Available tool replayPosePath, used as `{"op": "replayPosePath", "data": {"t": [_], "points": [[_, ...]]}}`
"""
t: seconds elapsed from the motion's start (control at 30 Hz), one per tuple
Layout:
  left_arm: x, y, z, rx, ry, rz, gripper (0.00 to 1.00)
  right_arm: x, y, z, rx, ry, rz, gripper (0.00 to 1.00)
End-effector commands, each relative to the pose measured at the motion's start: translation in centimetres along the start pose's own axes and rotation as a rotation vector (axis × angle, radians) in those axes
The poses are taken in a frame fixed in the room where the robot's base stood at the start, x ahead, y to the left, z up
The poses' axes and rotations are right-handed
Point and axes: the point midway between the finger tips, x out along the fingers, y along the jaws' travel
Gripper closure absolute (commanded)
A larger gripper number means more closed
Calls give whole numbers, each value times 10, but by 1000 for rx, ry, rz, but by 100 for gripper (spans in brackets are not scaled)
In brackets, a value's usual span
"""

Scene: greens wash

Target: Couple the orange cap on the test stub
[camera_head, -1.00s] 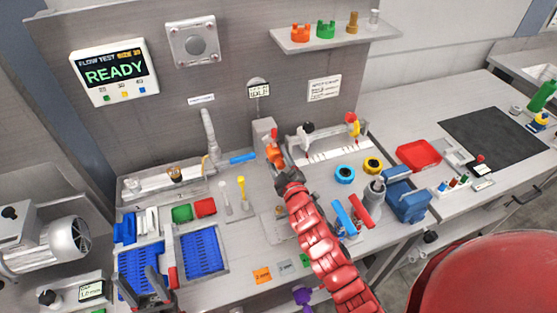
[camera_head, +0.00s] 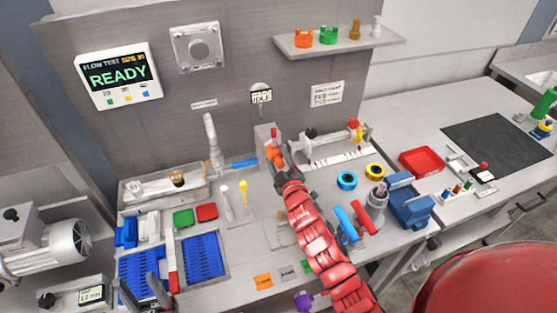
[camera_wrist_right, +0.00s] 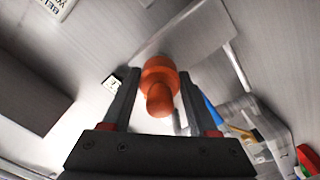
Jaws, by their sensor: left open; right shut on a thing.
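My right gripper (camera_head: 275,152) reaches up to the grey upright block (camera_head: 263,141) at the back of the bench. It is shut on the orange cap (camera_wrist_right: 159,80), which sits between its two fingers in the right wrist view. The cap also shows as an orange patch in the head view (camera_head: 275,158). I cannot make out the test stub; the gripper and cap cover that spot, so whether they touch it is unclear. My left gripper (camera_head: 148,292) is open and empty over the blue tray (camera_head: 141,268) at the bottom left.
A rack (camera_head: 330,148) with a red-topped part stands just right of the right gripper. A blue ring (camera_head: 347,180), a yellow ring (camera_head: 375,171) and a blue vise (camera_head: 408,202) lie to the right. A shelf (camera_head: 340,41) hangs above.

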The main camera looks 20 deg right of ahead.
Motion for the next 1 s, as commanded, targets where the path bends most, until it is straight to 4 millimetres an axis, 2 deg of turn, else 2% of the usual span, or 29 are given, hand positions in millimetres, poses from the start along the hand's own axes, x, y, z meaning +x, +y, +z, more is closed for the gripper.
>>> {"op": "replayPosePath", "data": {"t": [0.67,0.7,0.87,1.0], "points": [[-5,0,2,0,-9,0,50,11,0,0,0,2,1,100],[-5,0,2,0,-9,0,50,11,0,0,0,2,1,37],[-5,0,2,0,-9,0,50,11,0,0,0,1,1,8],[-5,0,2,0,-8,0,50,11,0,0,0,1,1,6]]}}
